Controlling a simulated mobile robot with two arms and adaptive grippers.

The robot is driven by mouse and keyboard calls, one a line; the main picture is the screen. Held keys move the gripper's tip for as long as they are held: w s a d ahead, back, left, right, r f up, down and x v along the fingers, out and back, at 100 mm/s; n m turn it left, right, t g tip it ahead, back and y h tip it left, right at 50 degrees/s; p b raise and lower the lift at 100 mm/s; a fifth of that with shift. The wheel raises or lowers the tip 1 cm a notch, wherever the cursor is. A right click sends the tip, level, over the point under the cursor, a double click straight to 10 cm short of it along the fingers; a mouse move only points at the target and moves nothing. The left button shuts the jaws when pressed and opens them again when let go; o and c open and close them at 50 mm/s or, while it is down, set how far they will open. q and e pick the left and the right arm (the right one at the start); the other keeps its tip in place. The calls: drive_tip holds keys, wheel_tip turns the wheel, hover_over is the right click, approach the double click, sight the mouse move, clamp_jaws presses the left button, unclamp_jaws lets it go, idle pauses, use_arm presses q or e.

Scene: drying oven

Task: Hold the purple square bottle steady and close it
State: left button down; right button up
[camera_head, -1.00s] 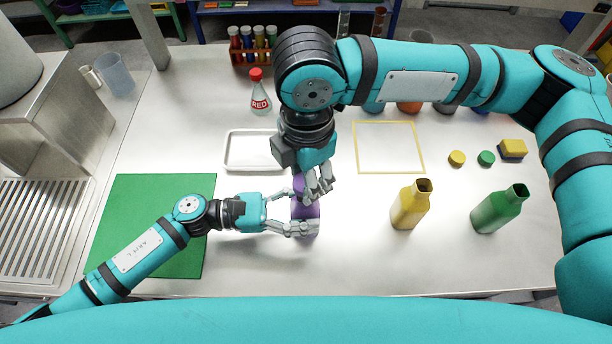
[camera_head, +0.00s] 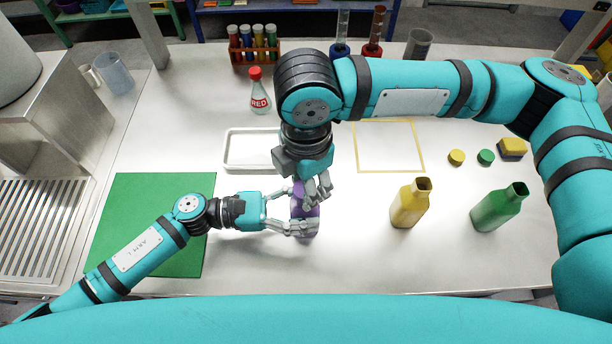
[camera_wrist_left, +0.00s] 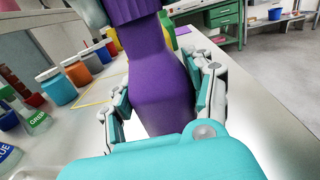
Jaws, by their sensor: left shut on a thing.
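The purple square bottle (camera_head: 309,212) stands upright on the table, partly hidden by my grippers. My left gripper (camera_head: 302,228) is shut on its body from the left. In the left wrist view the purple bottle (camera_wrist_left: 160,80) fills the middle between the left gripper's fingers (camera_wrist_left: 160,100). A ribbed purple cap (camera_wrist_left: 133,10) is on the neck at the top edge of that view. My right gripper (camera_head: 318,190) points down at the top of the bottle, its fingers close around the cap area. Whether they grip the cap is hidden.
An open yellow bottle (camera_head: 410,205) and an open green bottle (camera_head: 498,208) stand to the right. Yellow (camera_head: 456,157) and green (camera_head: 486,157) caps lie behind them. A white tray (camera_head: 240,164) and a red-capped flask (camera_head: 258,95) are behind. A green mat (camera_head: 150,200) lies left.

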drive_tip(key=shift+f, duration=0.6)
idle(0.6)
drive_tip(key=m, duration=0.6)
drive_tip(key=shift+s, duration=0.1)
drive_tip(key=m, duration=0.4)
drive_tip(key=shift+m, duration=0.3)
drive_tip(key=m, duration=0.7)
drive_tip(key=shift+s, duration=0.15)
drive_tip(key=m, duration=0.4)
drive_tip(key=shift+a+m, duration=0.15)
drive_tip(key=shift+m, duration=0.25)
drive_tip(key=m, duration=0.7)
drive_tip(key=shift+a, duration=0.1)
drive_tip(key=m, duration=0.4)
drive_tip(key=shift+m, duration=0.4)
drive_tip(key=m, duration=0.4)
drive_tip(key=shift+m, duration=0.4)
